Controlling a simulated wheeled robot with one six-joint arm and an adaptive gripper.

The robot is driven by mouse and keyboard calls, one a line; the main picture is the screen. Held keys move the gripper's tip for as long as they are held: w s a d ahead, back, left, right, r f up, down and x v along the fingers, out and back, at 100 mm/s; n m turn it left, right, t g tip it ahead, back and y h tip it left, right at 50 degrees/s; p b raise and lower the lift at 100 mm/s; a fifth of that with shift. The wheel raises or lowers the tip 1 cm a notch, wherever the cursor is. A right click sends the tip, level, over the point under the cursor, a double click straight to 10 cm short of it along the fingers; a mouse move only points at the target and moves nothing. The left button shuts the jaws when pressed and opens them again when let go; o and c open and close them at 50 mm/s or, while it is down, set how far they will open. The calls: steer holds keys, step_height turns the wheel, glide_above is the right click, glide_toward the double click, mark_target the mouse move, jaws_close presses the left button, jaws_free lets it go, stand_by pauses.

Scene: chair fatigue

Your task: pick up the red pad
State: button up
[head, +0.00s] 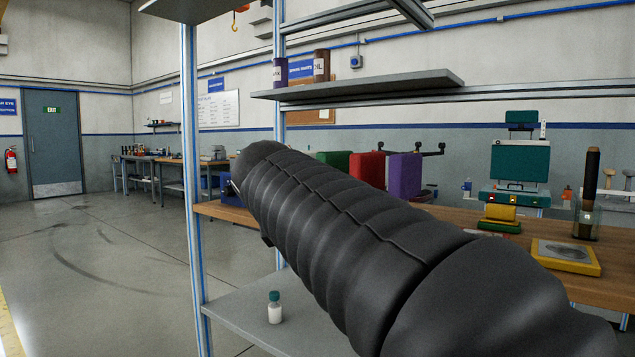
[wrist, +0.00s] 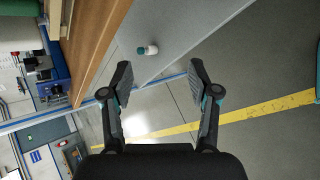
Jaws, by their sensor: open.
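A red pad (head: 367,168) stands upright on the wooden bench in the head view, between a green pad (head: 334,160) and a purple pad (head: 405,176). Its lower part is hidden by my dark arm, which crosses the middle of the view. My gripper (wrist: 160,76) is open and empty in the wrist view, its two fingers apart. The gripper itself is largely hidden behind my arm in the head view. The red pad does not show in the wrist view.
A white bottle with a teal cap (head: 275,312) stands on the lower grey shelf; it also shows in the wrist view (wrist: 148,50). A metal post (head: 192,180) rises at left. An upper shelf (head: 360,84) holds cans. A yellow-framed tray (head: 566,257) lies at right. Floor at left is clear.

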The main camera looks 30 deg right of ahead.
steer(key=w+d+r+n+h, duration=0.45)
steer(key=w+d+r, duration=0.2)
steer(key=r, duration=0.35)
steer(key=n+g+h+b, duration=0.1)
steer(key=n+h, duration=0.1)
steer(key=n, duration=0.2)
glide_toward(354, 158)
steer(key=w+d, duration=0.1)
steer(key=d, duration=0.2)
steer(key=x, duration=0.5)
steer(key=f+b+x, duration=0.1)
steer(key=x, duration=0.2)
steer(key=shift+w+a, duration=0.1)
steer(key=shift+a, duration=0.1)
steer(key=shift+f+b+x, duration=0.15)
steer(key=shift+b+x, duration=0.1)
steer(key=shift+x, duration=1.1)
steer(key=shift+f+b+x, duration=0.1)
steer(key=shift+b+x, duration=0.15)
steer(key=shift+x, duration=1.05)
steer(key=shift+a, duration=0.1)
jaws_close()
